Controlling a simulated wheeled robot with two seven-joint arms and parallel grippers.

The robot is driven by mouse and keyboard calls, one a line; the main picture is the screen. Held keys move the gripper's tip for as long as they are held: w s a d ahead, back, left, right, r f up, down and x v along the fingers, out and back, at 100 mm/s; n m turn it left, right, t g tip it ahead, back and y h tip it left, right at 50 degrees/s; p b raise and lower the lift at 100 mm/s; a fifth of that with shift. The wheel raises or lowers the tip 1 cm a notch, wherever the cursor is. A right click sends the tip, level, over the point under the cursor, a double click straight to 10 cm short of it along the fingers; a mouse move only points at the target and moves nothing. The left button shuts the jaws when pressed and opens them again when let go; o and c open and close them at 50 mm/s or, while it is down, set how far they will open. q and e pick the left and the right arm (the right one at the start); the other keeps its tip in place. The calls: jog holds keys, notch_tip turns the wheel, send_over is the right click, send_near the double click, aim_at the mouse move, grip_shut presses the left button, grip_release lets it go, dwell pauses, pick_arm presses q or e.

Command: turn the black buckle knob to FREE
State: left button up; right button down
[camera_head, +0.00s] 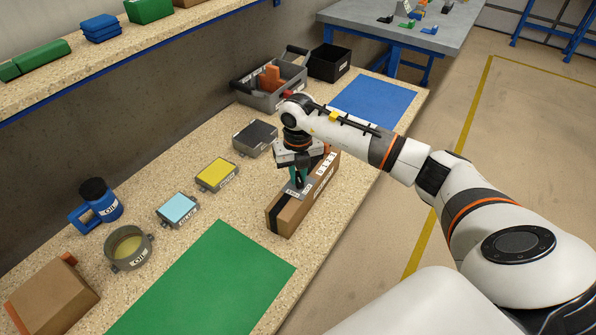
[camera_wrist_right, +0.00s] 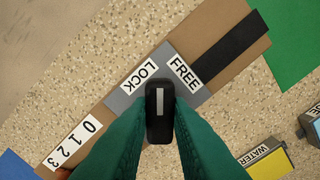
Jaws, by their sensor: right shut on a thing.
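The black buckle knob (camera_wrist_right: 159,112) sits on a grey plate (camera_wrist_right: 192,101) fixed to a brown cardboard box (camera_wrist_right: 205,30). The plate carries a LOCK label (camera_wrist_right: 139,75) and a FREE label (camera_wrist_right: 185,72). The knob's pale pointer line points straight up in the wrist view, between the two labels. My right gripper (camera_wrist_right: 160,108) has its teal fingers shut on the knob, one on each side. In the head view my right gripper (camera_head: 299,183) reaches down onto the top of the box (camera_head: 295,216) and hides the knob. My left gripper is not in view.
The box stands on a speckled bench between a green mat (camera_head: 205,285) and a blue mat (camera_head: 372,103). Yellow (camera_head: 216,174), light blue (camera_head: 177,208) and dark (camera_head: 255,138) labelled containers line its left. A grey crate (camera_head: 262,98) and black bin (camera_head: 329,63) stand farther back.

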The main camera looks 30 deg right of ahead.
aim_at(298, 177)
jog(key=m+p, duration=0.1)
jog(key=m, duration=0.3)
jog(key=shift+r+m, duration=0.1)
jog(key=shift+m, duration=0.2)
jog(key=m+p, duration=0.1)
jog(key=m, duration=0.3)
jog(key=shift+m, duration=0.4)
jog(key=c, duration=1.3)
grip_release()
notch_tip(298, 177, up, 12)
jog(key=shift+f+b, duration=0.1)
jog(key=shift+b, duration=0.3)
